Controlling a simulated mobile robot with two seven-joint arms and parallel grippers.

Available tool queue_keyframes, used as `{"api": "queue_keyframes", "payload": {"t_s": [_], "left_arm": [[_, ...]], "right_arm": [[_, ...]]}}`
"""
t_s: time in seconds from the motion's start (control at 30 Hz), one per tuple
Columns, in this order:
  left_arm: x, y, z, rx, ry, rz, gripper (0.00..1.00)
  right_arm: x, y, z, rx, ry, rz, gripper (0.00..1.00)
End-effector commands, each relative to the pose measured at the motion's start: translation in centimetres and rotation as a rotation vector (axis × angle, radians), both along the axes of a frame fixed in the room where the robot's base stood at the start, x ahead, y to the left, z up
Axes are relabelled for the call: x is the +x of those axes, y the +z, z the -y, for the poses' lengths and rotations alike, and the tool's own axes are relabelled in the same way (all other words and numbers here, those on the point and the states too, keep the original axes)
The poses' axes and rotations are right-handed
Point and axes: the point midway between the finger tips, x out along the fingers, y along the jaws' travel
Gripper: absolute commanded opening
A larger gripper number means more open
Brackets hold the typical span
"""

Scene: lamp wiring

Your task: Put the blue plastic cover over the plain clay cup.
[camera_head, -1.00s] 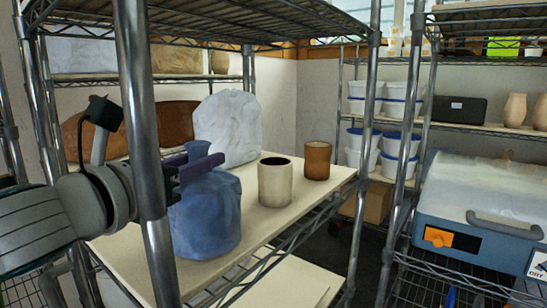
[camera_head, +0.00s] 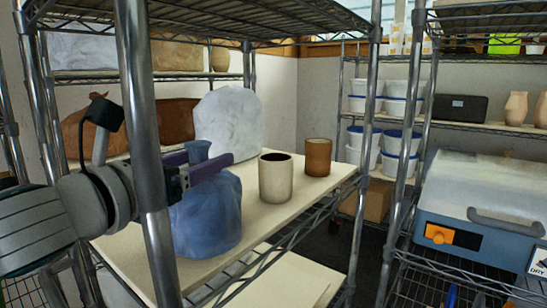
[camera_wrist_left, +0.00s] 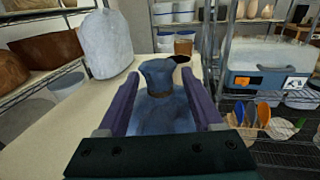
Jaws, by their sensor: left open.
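The blue plastic cover (camera_head: 207,218) stands bunched on the shelf board, with a gathered neck at its top. The neck also shows in the left wrist view (camera_wrist_left: 158,76). A cream cup (camera_head: 276,180), which looks like the plain clay one, stands upright and uncovered to the right of the cover. A brown cup (camera_head: 318,157) stands just beyond it. In the left wrist view the cream cup is mostly hidden behind the neck. My left gripper (camera_head: 210,156) is open at neck height, with its purple fingers (camera_wrist_left: 160,75) on either side of the neck. Contact cannot be told.
A whitish wrapped form (camera_head: 228,125) stands behind the cover. Metal posts (camera_head: 147,150) frame the shelf, one in front of my left arm. An upper wire shelf (camera_head: 210,25) hangs overhead. The board (camera_head: 130,262) is clear at the front. A blue-grey case (camera_head: 470,215) sits at right.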

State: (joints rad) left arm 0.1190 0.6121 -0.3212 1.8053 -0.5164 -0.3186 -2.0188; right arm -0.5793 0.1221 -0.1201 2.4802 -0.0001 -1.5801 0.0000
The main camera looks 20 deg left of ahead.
Motion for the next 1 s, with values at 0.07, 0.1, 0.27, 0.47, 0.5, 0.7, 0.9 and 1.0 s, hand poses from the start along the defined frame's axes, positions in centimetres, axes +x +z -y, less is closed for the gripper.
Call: {"api": "queue_keyframes", "payload": {"t_s": [0.07,0.1,0.27,0.47,0.5,0.7,0.9,1.0], "left_arm": [[0.0,0.0,0.0,0.000,0.000,0.000,0.67],[0.0,0.0,0.0,0.000,0.000,0.000,0.67],[-0.6,-0.1,-0.1,0.001,0.000,-0.001,0.67],[-3.6,-0.3,-0.4,0.002,-0.002,-0.004,0.67],[-4.4,-0.3,-0.5,0.002,-0.001,-0.004,0.67],[-7.6,-0.2,-0.8,0.001,-0.002,-0.004,0.67],[-9.4,0.0,-1.0,0.000,0.000,-0.001,0.67],[-9.8,0.1,-1.1,0.001,0.000,-0.001,0.67]], "right_arm": [[0.0,0.0,0.0,0.001,-0.001,0.000,0.50],[0.0,0.0,0.0,0.002,-0.002,0.000,0.50],[0.0,-0.1,-0.1,0.003,-0.002,0.000,0.50],[0.0,-0.6,-0.1,0.004,-0.003,-0.001,0.50],[0.0,-0.7,-0.1,0.004,-0.003,-0.001,0.50],[0.0,-1.3,-0.1,0.004,-0.003,-0.001,0.50],[0.0,-1.6,-0.1,0.004,-0.003,-0.002,0.50],[0.0,-1.6,-0.1,0.004,-0.003,-0.002,0.50]]}}
